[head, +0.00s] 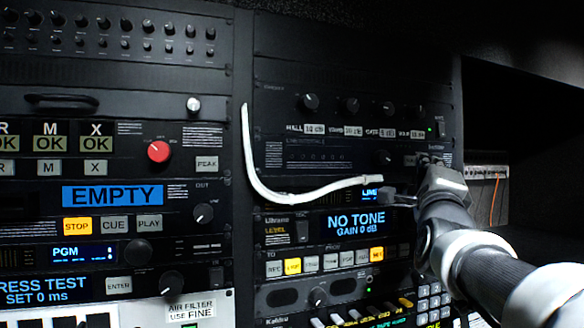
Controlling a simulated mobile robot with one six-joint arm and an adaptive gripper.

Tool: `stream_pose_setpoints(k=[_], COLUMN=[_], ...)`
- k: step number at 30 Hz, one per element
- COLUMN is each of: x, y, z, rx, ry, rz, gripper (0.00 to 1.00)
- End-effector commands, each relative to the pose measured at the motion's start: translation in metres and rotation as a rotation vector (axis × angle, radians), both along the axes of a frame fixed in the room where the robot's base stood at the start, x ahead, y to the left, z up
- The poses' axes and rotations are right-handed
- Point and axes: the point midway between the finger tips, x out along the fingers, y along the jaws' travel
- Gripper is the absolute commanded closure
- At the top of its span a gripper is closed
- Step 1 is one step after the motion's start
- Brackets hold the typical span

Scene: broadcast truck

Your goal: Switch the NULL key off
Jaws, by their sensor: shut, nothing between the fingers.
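I cannot read the word NULL on any key in the head view. My gripper (426,161) is shut and empty, at the right side of the right-hand rack. I cannot tell whether the tips touch the panel. My wrist and arm cover the panel right of and below the key.
A white cable (292,196) hangs in front of the right rack and ends near my wrist. The NO TONE display (356,222) and a row of keys (330,262) lie below. The left rack carries a red knob (158,151) and lit STOP key (77,226). Dark space lies right.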

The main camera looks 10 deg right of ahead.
Motion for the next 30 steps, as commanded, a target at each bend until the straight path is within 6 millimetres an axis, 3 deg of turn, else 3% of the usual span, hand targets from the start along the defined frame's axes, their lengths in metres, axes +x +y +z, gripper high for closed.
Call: stream_pose_setpoints(k=[10, 24, 30], x=[-0.003, -0.046, -0.05], y=[-0.001, -0.006, -0.007], z=[0.0, -0.002, 0.001], rx=[-0.001, -0.001, -0.001], ry=[-0.002, -0.003, 0.0], rz=[-0.001, -0.001, -0.001], gripper=[1.0, 1.0, 1.0])
